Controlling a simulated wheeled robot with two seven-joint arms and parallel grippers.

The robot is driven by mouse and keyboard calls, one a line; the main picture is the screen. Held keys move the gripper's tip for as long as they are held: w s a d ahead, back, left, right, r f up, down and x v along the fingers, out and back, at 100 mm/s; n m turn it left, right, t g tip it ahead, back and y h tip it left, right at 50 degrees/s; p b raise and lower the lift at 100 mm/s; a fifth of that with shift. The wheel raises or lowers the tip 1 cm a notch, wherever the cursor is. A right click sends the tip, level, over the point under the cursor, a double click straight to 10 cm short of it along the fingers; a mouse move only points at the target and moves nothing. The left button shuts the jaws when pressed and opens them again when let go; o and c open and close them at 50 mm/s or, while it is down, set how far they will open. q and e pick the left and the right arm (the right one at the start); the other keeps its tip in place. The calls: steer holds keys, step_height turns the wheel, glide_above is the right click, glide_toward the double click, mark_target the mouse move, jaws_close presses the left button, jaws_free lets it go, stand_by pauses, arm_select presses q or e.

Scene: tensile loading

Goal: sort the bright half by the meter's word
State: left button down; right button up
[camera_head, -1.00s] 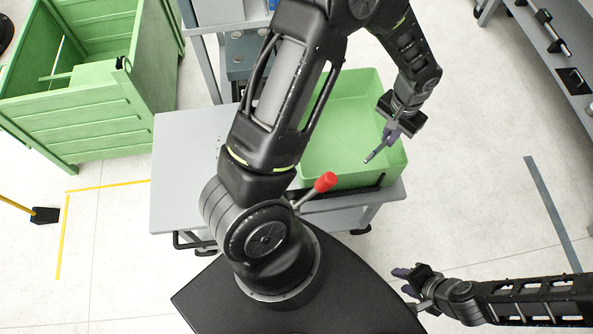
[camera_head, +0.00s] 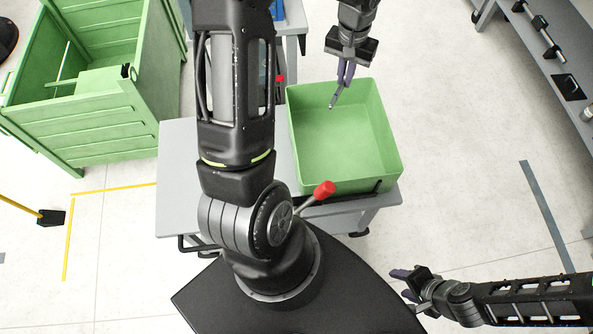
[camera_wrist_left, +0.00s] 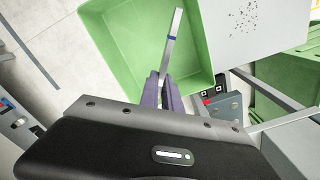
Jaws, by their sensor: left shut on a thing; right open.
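My left gripper (camera_head: 343,80) is shut on a slim bright metal piece (camera_head: 333,101), the specimen half. In the left wrist view the piece (camera_wrist_left: 173,38) points away from the purple fingertips (camera_wrist_left: 165,88) and carries a small dark blue mark. My right gripper (camera_head: 408,283) is open and empty at the lower right, away from the bin. No meter reading can be read in either view.
The bin stands on a grey cart (camera_head: 178,165), whose left part is clear. A large green crate (camera_head: 95,125) stands at the left. A grey machine with a red part (camera_wrist_left: 207,101) lies beyond the cart. A grey bench (camera_head: 545,50) is at upper right.

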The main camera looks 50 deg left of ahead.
arm_select(q)
steer(key=shift+f+b, duration=1.95)
steer(key=shift+f, duration=1.05)
steer(key=c, duration=1.5)
jaws_free()
step_height(320, 180, up, 8)
steer(key=shift+f+b, duration=0.1)
steer(key=shift+b, duration=0.45)
